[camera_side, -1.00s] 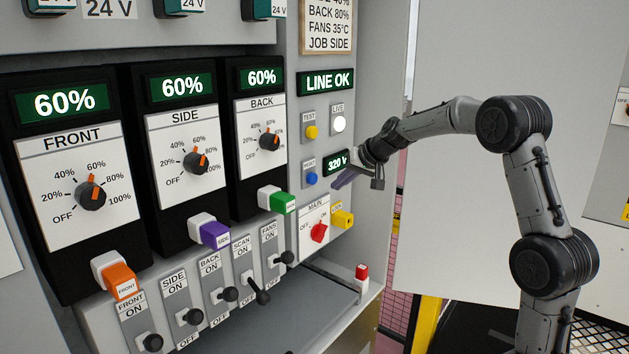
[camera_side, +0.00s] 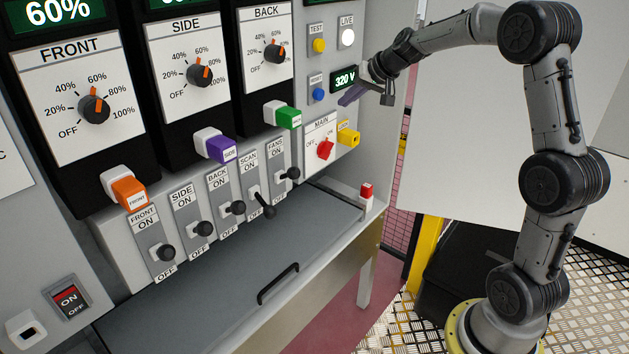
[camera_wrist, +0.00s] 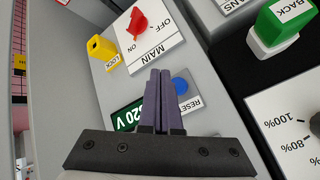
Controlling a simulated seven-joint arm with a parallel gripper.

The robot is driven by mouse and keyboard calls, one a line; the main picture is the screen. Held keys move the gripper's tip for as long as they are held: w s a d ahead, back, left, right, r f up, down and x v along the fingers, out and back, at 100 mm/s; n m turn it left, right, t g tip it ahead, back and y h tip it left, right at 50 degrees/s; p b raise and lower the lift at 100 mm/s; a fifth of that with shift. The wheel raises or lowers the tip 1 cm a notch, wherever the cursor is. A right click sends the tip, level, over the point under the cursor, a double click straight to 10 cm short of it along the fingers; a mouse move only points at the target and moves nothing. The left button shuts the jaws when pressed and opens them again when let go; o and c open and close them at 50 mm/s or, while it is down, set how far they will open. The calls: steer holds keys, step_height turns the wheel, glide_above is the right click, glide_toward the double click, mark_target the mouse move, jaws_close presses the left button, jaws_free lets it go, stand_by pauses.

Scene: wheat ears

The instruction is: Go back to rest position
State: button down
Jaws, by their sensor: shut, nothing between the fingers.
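My gripper (camera_side: 349,97) hangs in front of the upright control panel (camera_side: 330,105), just below the green 320 V display (camera_side: 345,79). Its purple fingers are together with nothing between them. In the wrist view the closed fingers (camera_wrist: 158,85) stand in front of the panel. They lie between the partly hidden 320 V display (camera_wrist: 128,115) and the blue RESET button (camera_wrist: 180,86). I cannot tell the exact gap between the fingertips and the panel.
The red MAIN knob (camera_side: 325,150) and yellow LOCK piece (camera_side: 348,138) are below my gripper. Dials, coloured plugs and a row of levers (camera_side: 235,207) fill the panel to the left. A grey desk (camera_side: 230,262) juts out below. Space right of the panel looks open.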

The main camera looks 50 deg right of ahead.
steer(key=s+a+r+n+t+y, duration=0.1)
steer(key=s+a+r+n, duration=0.15)
steer(key=a+r, duration=0.4)
steer(key=s+a+r+n, duration=0.1)
steer(key=s+a+r, duration=0.25)
steer(key=a, duration=0.55)
steer(key=s+a+n+y, duration=0.1)
steer(key=s+a+n, duration=0.2)
steer(key=s+a, duration=0.4)
steer(key=s+f+n+g, duration=0.1)
steer(key=s+f+g, duration=0.1)
steer(key=s+f, duration=0.4)
steer(key=s+f+n+g+h, duration=0.1)
steer(key=s+f, duration=0.5)
steer(key=s, duration=0.9)
steer(key=shift+a+f+g, duration=0.25)
steer(key=shift+f+g, duration=0.15)
steer(key=shift+g, duration=0.3)
